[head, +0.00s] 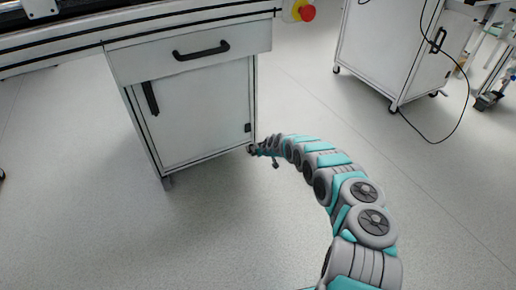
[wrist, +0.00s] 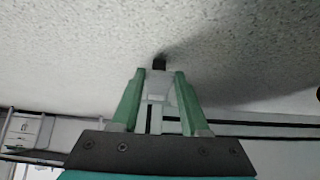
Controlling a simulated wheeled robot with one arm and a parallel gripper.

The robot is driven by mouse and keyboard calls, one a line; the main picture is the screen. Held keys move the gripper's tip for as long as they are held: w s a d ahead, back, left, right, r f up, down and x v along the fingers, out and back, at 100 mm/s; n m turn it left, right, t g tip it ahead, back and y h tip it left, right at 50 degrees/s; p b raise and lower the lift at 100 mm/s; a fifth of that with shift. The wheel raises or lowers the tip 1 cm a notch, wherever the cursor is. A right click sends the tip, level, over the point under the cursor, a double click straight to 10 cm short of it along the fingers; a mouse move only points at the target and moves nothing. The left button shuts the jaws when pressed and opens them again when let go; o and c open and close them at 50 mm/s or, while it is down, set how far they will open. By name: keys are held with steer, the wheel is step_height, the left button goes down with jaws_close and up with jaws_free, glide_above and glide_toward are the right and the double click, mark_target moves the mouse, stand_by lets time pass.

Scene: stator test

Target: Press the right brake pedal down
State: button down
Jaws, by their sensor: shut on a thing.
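The white cabinet (head: 200,118) stands on small feet or casters under the bench. Its right foot (head: 250,148), where the right brake pedal would be, is mostly hidden behind the end of my arm. My gripper (head: 257,150) is low at the cabinet's lower right corner, close to the floor. In the wrist view, my gripper (wrist: 158,76) has two green fingers with a small pale piece between them. A dark block (wrist: 159,62) shows at the fingertips. I cannot tell whether it is the pedal. The pedal itself is not clearly seen in either view.
The left foot (head: 167,182) of the cabinet shows clear of my arm. A second white cabinet (head: 385,45) on casters stands at the back right, with a black cable (head: 440,135) hanging to the floor. A red emergency button (head: 307,13) sits at the top. The floor (head: 120,235) in front is clear.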

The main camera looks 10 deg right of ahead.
steer(key=shift+s+f+t+p, duration=0.3)
steer(key=shift+f+t+p, duration=0.35)
steer(key=shift+p, duration=0.1)
steer(key=shift+w+d+r+y, duration=0.1)
steer(key=shift+d+y, duration=0.05)
steer(key=shift+y, duration=0.15)
steer(key=shift+t, duration=0.25)
steer(key=shift+c, duration=2)
jaws_free()
steer(key=shift+w+r, duration=0.1)
steer(key=shift+r, duration=0.1)
steer(key=p+v, duration=0.1)
steer(key=v, duration=0.6)
steer(key=shift+s+r, duration=0.15)
steer(key=shift+s, duration=0.1)
steer(key=shift+d, duration=0.1)
